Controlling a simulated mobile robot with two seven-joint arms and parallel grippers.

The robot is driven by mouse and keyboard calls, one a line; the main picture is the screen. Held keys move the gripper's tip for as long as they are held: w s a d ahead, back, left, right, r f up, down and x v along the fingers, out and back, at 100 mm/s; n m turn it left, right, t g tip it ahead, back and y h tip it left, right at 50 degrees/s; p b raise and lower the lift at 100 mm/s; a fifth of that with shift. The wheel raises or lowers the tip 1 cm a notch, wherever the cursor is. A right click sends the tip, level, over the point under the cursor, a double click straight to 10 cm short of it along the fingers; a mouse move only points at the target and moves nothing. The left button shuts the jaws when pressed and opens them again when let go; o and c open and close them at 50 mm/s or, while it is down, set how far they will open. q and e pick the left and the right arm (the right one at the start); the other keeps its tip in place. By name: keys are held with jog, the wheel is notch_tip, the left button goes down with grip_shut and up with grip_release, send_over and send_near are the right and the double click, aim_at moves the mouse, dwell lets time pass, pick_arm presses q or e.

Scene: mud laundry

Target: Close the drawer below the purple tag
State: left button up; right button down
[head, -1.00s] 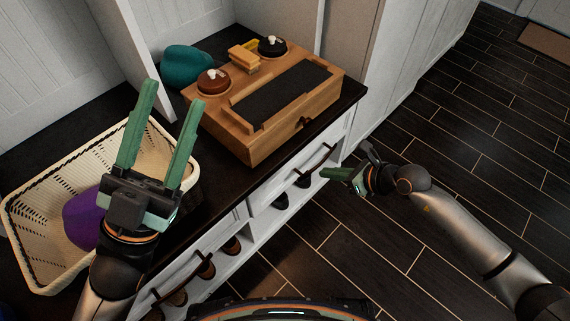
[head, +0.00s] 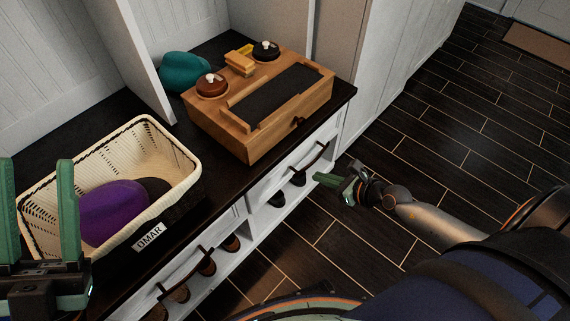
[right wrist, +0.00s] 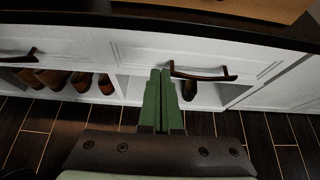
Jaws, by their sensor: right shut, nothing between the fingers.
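A white bench has two drawer fronts. The right drawer front (head: 287,176) has a dark handle (head: 308,158), also seen in the right wrist view (right wrist: 202,75). The left drawer front (head: 205,257) has a similar handle (head: 185,272). Both fronts look about flush, but I cannot tell exactly. No purple tag is visible. My right gripper (head: 318,178) is shut and empty, in front of the right drawer. In the right wrist view its fingertips (right wrist: 160,72) overlap the drawer front, just left of the handle; contact is unclear. My left gripper (head: 37,165) is open and empty beside the basket.
A white basket (head: 165,128) labelled OMAR, holding a purple cap (head: 113,210), stands on the dark benchtop. A wooden organizer (head: 258,150) and a teal cap (head: 184,71) are farther back. Shoes (head: 207,263) sit below the drawers. The dark floor (head: 440,130) at right is clear.

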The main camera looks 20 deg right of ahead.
jog(key=b, duration=0.3)
send_near(282, 162)
notch_tip(282, 162, down, 3)
jog(key=w, duration=0.2)
jog(key=shift+w+a+b, duration=0.35)
jog(key=shift+w+a, duration=0.35)
jog(key=shift+w, duration=0.35)
jog(key=shift+w+a, duration=0.25)
jog(key=shift+w, duration=0.3)
pick_arm(q)
jog(key=f, duration=0.4)
jog(key=shift+d+f, duration=0.15)
jog(key=shift+d, duration=0.15)
